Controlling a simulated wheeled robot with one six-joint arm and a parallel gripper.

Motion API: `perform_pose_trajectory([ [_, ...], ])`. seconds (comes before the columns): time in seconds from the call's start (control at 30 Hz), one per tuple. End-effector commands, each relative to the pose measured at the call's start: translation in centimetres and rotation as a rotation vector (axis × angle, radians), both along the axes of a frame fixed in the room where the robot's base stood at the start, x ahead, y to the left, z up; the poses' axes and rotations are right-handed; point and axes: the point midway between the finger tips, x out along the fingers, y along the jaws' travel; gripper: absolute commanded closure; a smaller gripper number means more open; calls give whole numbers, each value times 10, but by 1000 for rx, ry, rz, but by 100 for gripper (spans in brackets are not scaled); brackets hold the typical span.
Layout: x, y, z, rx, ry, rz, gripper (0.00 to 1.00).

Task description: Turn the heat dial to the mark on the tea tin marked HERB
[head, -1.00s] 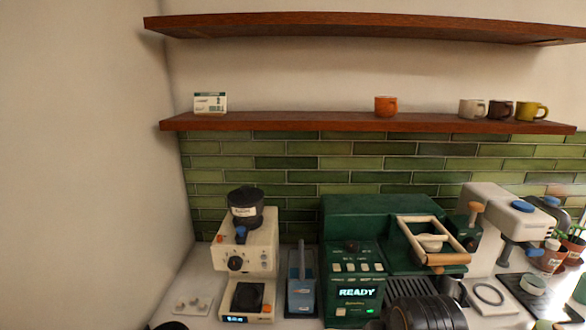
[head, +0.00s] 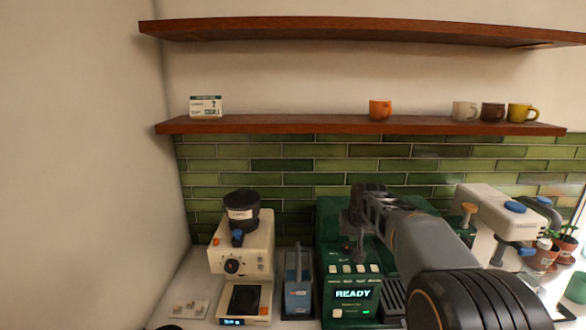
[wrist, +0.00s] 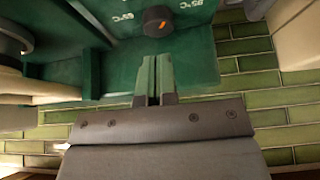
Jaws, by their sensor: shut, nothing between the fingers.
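In the head view the dial (head: 346,250) is a small dark knob above a row of pale buttons. My gripper (wrist: 155,62) is shut and empty. Its two fingers lie side by side, their tips just short of the dial in the picture; I cannot tell whether they touch it. I cannot make out a tea tin marked HERB.
A small printed card (head: 205,106) stands on the lower shelf (head: 300,126), with an orange mug (head: 380,109) and several other mugs to the right. A cream grinder (head: 243,255) and a blue-grey container (head: 298,285) stand left of the green machine. My arm covers its right part.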

Motion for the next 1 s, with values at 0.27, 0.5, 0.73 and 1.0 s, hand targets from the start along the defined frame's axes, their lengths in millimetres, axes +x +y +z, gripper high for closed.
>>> perform_pose_trajectory([
  [0.27, 1, 0, -22, 0, 1, 0, 100],
  [0.5, 1, 0, -50, 0, 0, 0, 100],
  [0.73, 1, 0, -68, 0, 1, 0, 100],
  [1.0, 1, 0, -70, 0, 3, 0, 100],
])
